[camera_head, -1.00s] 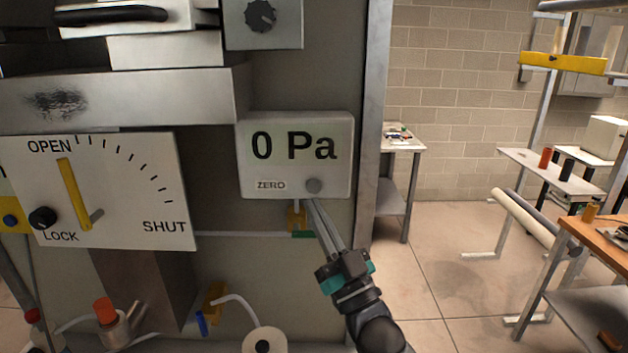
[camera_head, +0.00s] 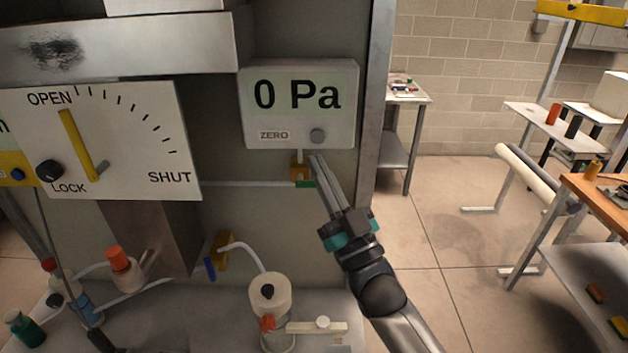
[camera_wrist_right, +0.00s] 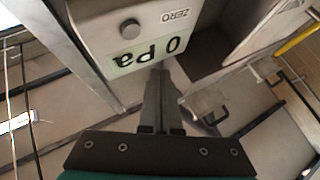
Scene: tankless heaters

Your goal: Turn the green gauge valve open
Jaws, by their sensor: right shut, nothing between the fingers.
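The gauge (camera_head: 300,95) is a white box reading "0 Pa", with a ZERO label and a grey round button (camera_head: 317,136). It also shows upside down in the right wrist view (camera_wrist_right: 143,40). Below it, a brass valve body (camera_head: 298,167) carries the small green valve handle (camera_head: 304,184), which lies level, with its right end at my gripper's finger. My right gripper (camera_head: 316,158) is shut and empty, its tips just under the gauge, right of the valve. In the right wrist view its closed fingers (camera_wrist_right: 160,75) hide the valve. I cannot tell whether they touch the handle. My left gripper is not in view.
An OPEN/SHUT dial plate (camera_head: 130,135) with a yellow lever (camera_head: 77,145) stands left. A blue-handled brass valve (camera_head: 220,250) and a white canister (camera_head: 270,295) are below. A metal post (camera_head: 375,90) stands right of the gauge.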

